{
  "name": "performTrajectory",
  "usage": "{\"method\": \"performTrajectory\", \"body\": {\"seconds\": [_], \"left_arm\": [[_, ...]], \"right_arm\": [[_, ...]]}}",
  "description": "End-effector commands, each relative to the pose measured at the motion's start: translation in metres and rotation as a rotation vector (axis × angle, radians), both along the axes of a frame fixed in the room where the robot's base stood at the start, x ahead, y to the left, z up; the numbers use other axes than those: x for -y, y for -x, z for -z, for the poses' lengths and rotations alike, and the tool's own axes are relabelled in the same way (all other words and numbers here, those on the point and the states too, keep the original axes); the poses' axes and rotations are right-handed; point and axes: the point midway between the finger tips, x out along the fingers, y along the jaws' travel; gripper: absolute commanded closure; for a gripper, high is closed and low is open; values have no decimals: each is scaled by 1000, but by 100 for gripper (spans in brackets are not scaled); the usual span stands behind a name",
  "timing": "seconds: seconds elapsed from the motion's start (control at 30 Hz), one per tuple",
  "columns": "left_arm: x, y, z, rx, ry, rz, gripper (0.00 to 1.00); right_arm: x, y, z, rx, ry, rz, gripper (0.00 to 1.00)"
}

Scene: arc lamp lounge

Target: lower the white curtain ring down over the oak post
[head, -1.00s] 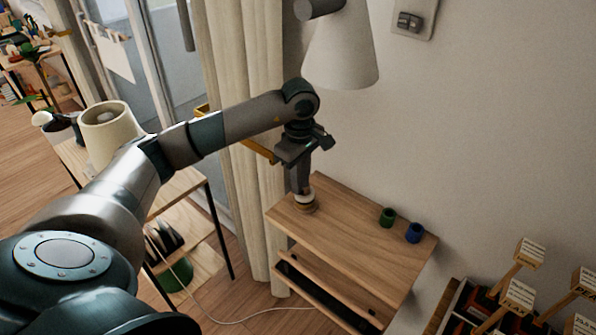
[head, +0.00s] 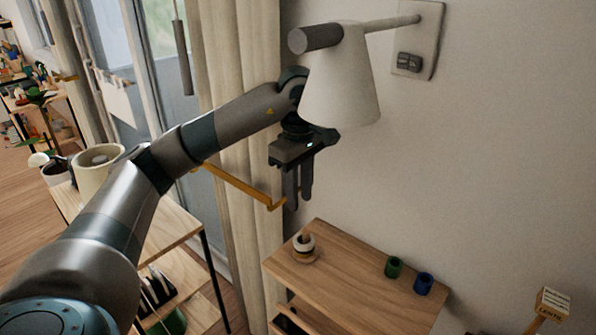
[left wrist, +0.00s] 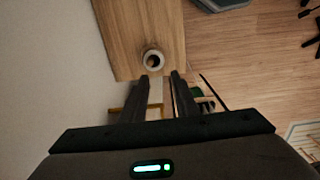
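The white curtain ring (head: 304,243) is at the oak post, low over its round wooden base (head: 305,257), near the left end of the wooden shelf top. It looks to be around the post, with a small tip showing above it. In the left wrist view the ring (left wrist: 153,58) shows from above with a dark centre; I cannot make out the post inside it. My left gripper (head: 298,203) is above the ring, apart from it, pointing down. Its two fingers are apart with nothing between them, as the left wrist view (left wrist: 160,80) also shows. My right gripper is not in view.
On the shelf top (head: 350,275) a green cup (head: 393,267) and a blue cup (head: 423,284) stand to the right. A white lamp shade (head: 340,85) hangs close beside my left wrist. A curtain (head: 245,120) and a yellow-orange bar (head: 240,186) are behind the arm.

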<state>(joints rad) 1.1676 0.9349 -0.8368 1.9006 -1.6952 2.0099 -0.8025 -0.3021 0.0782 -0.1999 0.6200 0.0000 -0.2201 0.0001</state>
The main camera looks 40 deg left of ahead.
Motion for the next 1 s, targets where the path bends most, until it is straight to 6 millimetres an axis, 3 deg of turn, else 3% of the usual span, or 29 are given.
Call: {"method": "performTrajectory", "body": {"seconds": [0.53, 1.0], "left_arm": [[-1, 4, -60, 12, -1, -3, 72], [-1, 5, -68, 11, -1, -4, 72]], "right_arm": [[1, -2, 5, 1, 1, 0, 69], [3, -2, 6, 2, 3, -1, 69]]}}
